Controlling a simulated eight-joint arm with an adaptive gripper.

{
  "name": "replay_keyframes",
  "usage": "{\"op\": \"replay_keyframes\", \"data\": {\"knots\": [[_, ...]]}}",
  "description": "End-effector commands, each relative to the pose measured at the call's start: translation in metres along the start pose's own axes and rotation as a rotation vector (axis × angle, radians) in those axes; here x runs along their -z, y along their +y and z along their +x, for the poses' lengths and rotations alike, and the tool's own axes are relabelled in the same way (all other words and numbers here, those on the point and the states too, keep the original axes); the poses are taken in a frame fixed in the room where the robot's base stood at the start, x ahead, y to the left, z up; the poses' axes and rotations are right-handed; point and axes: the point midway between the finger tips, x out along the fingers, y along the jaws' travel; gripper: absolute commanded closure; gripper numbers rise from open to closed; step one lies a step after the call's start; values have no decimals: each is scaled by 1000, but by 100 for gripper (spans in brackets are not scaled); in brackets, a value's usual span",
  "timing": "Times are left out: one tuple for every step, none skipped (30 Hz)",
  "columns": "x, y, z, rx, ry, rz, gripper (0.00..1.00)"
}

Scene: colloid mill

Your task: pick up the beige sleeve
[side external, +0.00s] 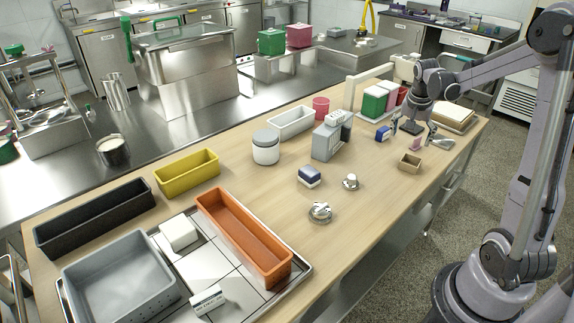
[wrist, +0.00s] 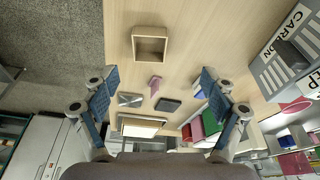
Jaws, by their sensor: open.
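The beige sleeve (side external: 410,162) is a small hollow rectangular piece on the wooden table, near its right front edge. In the wrist view the beige sleeve (wrist: 150,33) lies at the top centre, with its opening facing the camera. My gripper (side external: 412,128) is above the table, behind the sleeve and apart from it. In the wrist view my gripper (wrist: 159,78) has its blue-padded fingers spread wide with nothing held between them. The sleeve lies beyond the fingertips in that view.
A pink piece (wrist: 155,82), a silver piece (wrist: 130,100) and a dark flat piece (wrist: 168,105) lie close together below the gripper. A blue block (side external: 383,133) stands just left of it. A grey box (side external: 326,142) stands farther left. Bare wood surrounds the sleeve.

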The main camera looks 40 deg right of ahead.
Motion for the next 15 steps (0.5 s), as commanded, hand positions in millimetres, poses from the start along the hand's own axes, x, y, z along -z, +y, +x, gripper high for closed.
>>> {"op": "replay_keyframes", "data": {"knots": [[6, 5, 6, -11, -4, 27, 15], [8, 7, 9, -16, -6, 38, 15], [10, 9, 12, -20, -8, 49, 15], [11, 10, 14, -23, -9, 54, 15], [11, 11, 16, -24, -10, 58, 15], [12, 11, 20, -25, -11, 60, 15], [12, 11, 24, -26, -11, 61, 15], [12, 12, 28, -26, -11, 61, 15], [12, 11, 33, -25, -11, 60, 15], [12, 12, 38, -25, -11, 60, 15], [12, 12, 42, -25, -10, 60, 15], [12, 12, 48, -25, -10, 60, 15], [12, 12, 52, -25, -10, 60, 15], [12, 12, 55, -25, -10, 59, 15], [12, 12, 60, -24, -10, 59, 15]]}}
